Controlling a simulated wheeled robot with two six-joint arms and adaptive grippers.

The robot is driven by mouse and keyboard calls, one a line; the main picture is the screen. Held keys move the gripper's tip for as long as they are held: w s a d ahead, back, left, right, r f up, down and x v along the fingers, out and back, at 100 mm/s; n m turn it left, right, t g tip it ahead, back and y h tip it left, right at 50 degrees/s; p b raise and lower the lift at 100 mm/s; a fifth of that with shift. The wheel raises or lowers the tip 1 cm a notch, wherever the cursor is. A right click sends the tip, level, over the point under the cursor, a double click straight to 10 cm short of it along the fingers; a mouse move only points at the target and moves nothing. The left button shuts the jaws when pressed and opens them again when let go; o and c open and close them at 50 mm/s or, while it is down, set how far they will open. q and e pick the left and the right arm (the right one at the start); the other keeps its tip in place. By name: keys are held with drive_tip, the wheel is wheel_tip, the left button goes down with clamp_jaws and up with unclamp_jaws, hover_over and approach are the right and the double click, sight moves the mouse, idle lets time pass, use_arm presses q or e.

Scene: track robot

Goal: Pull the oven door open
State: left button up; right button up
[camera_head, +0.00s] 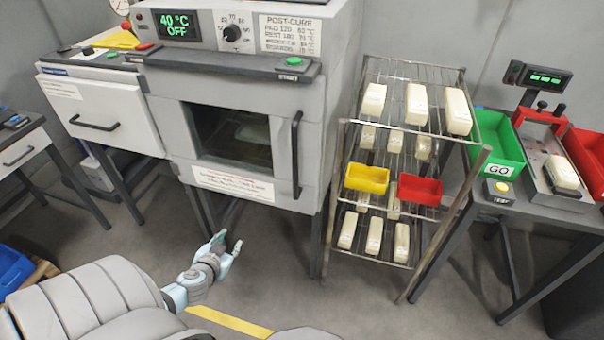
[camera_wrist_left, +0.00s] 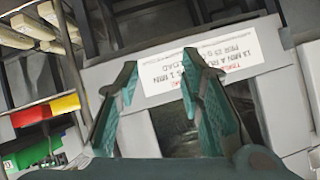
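The grey oven (camera_head: 250,90) stands at the back, and its door is shut, with a dark window (camera_head: 230,135) and a white label (camera_head: 233,184) below it. A dark vertical door handle (camera_head: 297,155) runs along the right side of the door. My left gripper (camera_head: 226,241) is in front of and below the door, apart from the handle. In the left wrist view, my left gripper (camera_wrist_left: 160,65) has its two teal fingers spread with nothing between them; the label (camera_wrist_left: 210,62) shows upside down beyond them. The handle cannot be made out there. My right gripper is not in view.
A wire rack (camera_head: 400,70) with pale blocks and yellow and red bins stands close right of the oven. A white drawer unit (camera_head: 100,110) adjoins its left side. A bench with a green bin (camera_head: 497,142) is at the right. Floor before the oven is clear.

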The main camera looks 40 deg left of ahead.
use_arm(q)
drive_tip(key=w+d+r+t+h+b, duration=0.1)
drive_tip(key=w+d+r+t+b, duration=0.2)
drive_tip(key=w+r, duration=0.45)
drive_tip(key=t+h, duration=0.2)
drive_tip(key=t, duration=0.2)
approach(293, 160)
drive_tip(key=w+p, duration=0.1)
drive_tip(key=w, duration=0.2)
drive_tip(key=w+a+p, duration=0.1)
drive_tip(key=w, duration=0.3)
drive_tip(key=w+p, duration=0.1)
drive_tip(key=w, duration=0.2)
drive_tip(key=shift+w+a+p, duration=0.3)
drive_tip(key=shift+w, duration=0.1)
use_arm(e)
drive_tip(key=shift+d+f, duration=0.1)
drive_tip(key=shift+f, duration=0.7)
use_arm(q)
drive_tip(key=shift+c, duration=0.5)
clamp_jaws()
